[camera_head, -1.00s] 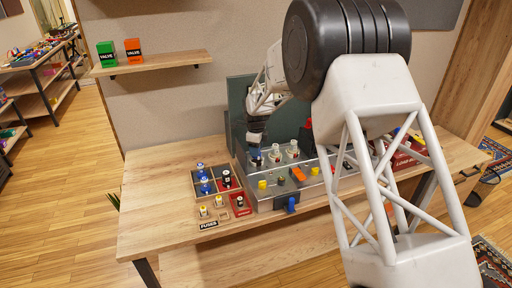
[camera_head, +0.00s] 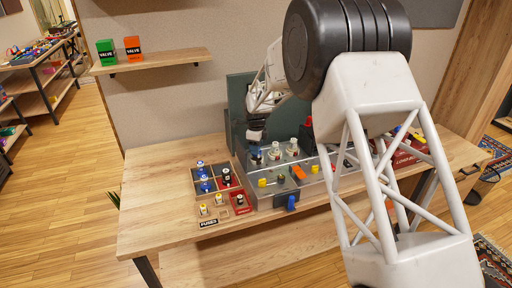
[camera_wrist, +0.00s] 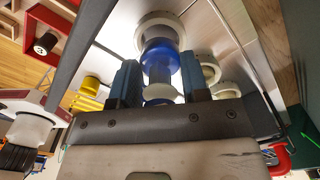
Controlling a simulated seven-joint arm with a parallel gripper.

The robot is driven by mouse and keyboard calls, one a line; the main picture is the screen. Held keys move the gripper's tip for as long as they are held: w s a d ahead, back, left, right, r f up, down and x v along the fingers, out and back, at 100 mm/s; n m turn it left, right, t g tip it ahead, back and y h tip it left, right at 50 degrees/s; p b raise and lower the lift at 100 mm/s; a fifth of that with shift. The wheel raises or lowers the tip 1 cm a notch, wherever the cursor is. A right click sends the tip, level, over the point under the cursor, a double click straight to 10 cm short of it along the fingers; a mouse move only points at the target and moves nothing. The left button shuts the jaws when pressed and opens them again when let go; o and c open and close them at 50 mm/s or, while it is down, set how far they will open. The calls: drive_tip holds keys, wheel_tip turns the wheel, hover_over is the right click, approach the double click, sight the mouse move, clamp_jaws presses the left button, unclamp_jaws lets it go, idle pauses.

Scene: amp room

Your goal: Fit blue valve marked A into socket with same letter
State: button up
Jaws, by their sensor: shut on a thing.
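My gripper (camera_wrist: 160,82) is shut on a blue valve (camera_wrist: 161,56), with one finger on each side of it. In the wrist view the valve's far end meets a pale round socket ring (camera_wrist: 158,22) on the metal amp chassis (camera_wrist: 112,38). I cannot tell how deep it sits. In the head view my gripper (camera_head: 256,141) is over the chassis's back left corner, with the valve below it. No letter is readable on the valve or socket. Two other blue-based valves (camera_head: 205,185) stand in the wooden tray (camera_head: 193,188) at the left.
Pale valves (camera_head: 292,148) stand on the chassis right of my gripper. Yellow (camera_head: 262,183) and orange (camera_head: 298,172) parts are at its front. A dark green panel (camera_head: 238,92) rises behind. A red box (camera_head: 405,158) is at the right.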

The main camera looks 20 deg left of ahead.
drive_tip(key=shift+f, duration=1.55)
idle(1.8)
drive_tip(key=o, duration=1)
drive_tip(key=shift+r, duration=0.15)
drive_tip(key=shift+r, duration=3.75)
